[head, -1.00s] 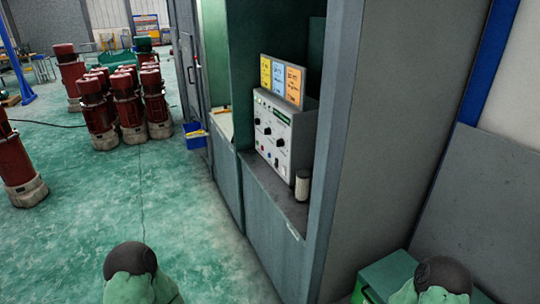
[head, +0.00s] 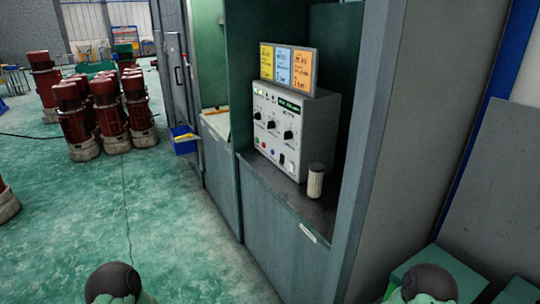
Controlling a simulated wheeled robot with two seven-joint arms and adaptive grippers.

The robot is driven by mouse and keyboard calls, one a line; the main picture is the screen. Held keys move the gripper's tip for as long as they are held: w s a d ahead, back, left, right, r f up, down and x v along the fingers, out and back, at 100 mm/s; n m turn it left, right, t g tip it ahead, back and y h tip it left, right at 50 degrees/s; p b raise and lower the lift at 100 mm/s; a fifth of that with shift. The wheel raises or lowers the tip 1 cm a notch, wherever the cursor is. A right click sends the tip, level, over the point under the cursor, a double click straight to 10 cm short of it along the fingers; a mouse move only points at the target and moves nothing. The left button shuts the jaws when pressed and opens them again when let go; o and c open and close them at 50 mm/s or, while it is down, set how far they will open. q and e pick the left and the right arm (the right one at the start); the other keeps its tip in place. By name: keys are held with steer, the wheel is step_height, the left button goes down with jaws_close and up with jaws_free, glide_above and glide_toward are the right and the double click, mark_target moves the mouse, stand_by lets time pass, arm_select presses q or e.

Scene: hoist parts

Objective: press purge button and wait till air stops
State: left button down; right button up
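A grey control box (head: 290,135) stands on a shelf in a recess, right of the picture's middle. Its front carries a small green display strip, several black knobs and a low row of small coloured buttons, among them a red one (head: 271,152). The labels are too small to read, so I cannot tell which button is purge. Yellow, blue and orange cards (head: 284,69) stand on top of the box. Neither gripper is in view; only rounded dark and green parts of my two arms show at the bottom edge, well apart from the box.
A pale cylinder (head: 316,181) stands on the shelf beside the box. A grey post (head: 375,150) borders the recess on the right. A blue bin (head: 184,139) is left of the cabinet. Several red hoist units (head: 105,115) stand further left. The green floor (head: 120,220) before the cabinet is clear.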

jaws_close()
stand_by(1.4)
